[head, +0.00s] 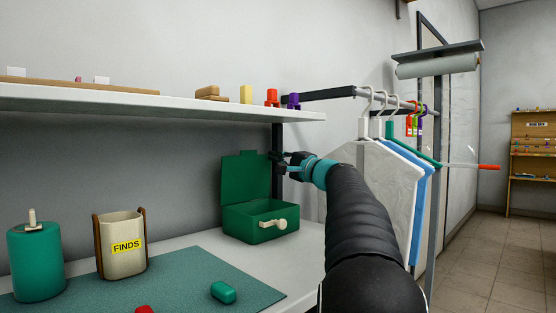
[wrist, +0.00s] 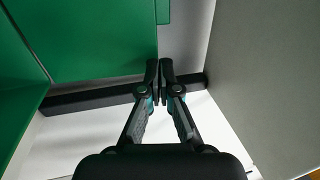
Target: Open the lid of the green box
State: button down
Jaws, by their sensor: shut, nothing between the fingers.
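The green box (head: 243,225) stands on the white counter, with a pale knob on its front. Its lid (head: 245,180) is raised and stands about upright at the back of the box, with a small tab on its top edge. My gripper (head: 273,158) is shut and empty beside the upper right edge of the lid. In the wrist view the closed fingertips (wrist: 159,64) are at the right edge of the large green lid panel (wrist: 85,40). I cannot tell whether they touch it.
A dark shelf post (head: 278,135) rises behind my gripper, below the white shelf (head: 180,106). A FINDS bin (head: 122,265), a green canister (head: 35,265) and a green block (head: 223,292) are left of or before the box.

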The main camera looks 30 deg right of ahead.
jog(key=r+b+v, duration=0.1)
jog(key=b+v, duration=0.1)
jog(key=v, duration=1)
jog(key=shift+s+r+b, duration=0.2)
jog(key=shift+s+b, duration=0.15)
jog(key=shift+s, duration=0.15)
jog(key=shift+d, duration=0.1)
